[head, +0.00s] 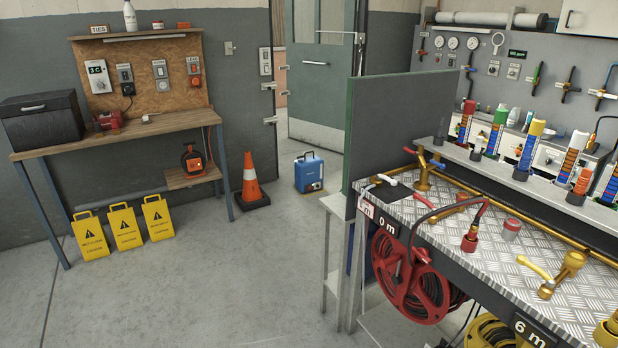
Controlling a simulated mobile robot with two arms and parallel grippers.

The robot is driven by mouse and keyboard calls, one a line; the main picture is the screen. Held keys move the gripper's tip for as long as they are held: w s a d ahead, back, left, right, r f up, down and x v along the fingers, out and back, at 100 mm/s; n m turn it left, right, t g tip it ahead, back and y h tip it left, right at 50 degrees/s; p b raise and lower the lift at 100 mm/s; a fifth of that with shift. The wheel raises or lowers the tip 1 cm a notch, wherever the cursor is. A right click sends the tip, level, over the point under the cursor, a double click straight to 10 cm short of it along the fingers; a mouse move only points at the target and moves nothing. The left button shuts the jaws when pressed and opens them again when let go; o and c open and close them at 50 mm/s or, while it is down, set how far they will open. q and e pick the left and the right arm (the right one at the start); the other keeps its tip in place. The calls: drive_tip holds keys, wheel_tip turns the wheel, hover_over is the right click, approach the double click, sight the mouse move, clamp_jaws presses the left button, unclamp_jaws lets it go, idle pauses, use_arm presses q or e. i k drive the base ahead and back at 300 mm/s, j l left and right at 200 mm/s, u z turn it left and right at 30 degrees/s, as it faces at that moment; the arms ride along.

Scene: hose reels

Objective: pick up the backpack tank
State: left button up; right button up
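A blue box-shaped container (309,175) with a top handle and a pale front label stands upright on the floor by the doorway, in the middle of the head view. It looks most like the backpack tank, but no straps can be made out. Its back is hidden. Neither of my grippers shows in the head view.
An orange cone (251,180) stands just left of the blue container. Yellow caution signs (124,228) stand by the wooden workbench (150,128). A dark green panel (393,130) and a metal-topped bench (500,235) with a red hose reel (425,290) block the right. The middle floor is clear.

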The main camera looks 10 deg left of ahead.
sight(309, 171)
drive_tip(key=i+j+u, duration=0.1)
drive_tip(key=i+u, duration=0.15)
drive_tip(key=i, duration=0.15)
drive_tip(key=i+u, duration=0.3)
drive_tip(key=i+j+u, duration=0.35)
drive_tip(key=i, duration=0.95)
drive_tip(key=i+l+u, duration=0.3)
drive_tip(key=i, duration=0.95)
drive_tip(key=i+z, duration=0.4)
drive_tip(key=i+j+z, duration=0.1)
drive_tip(key=i+z, duration=0.3)
drive_tip(key=i, duration=0.25)
drive_tip(key=i+j+z, duration=0.25)
drive_tip(key=i+z, duration=0.15)
drive_tip(key=i+l+z, duration=0.2)
drive_tip(key=i, duration=0.35)
drive_tip(key=i+z, duration=0.2)
drive_tip(key=i, duration=0.3)
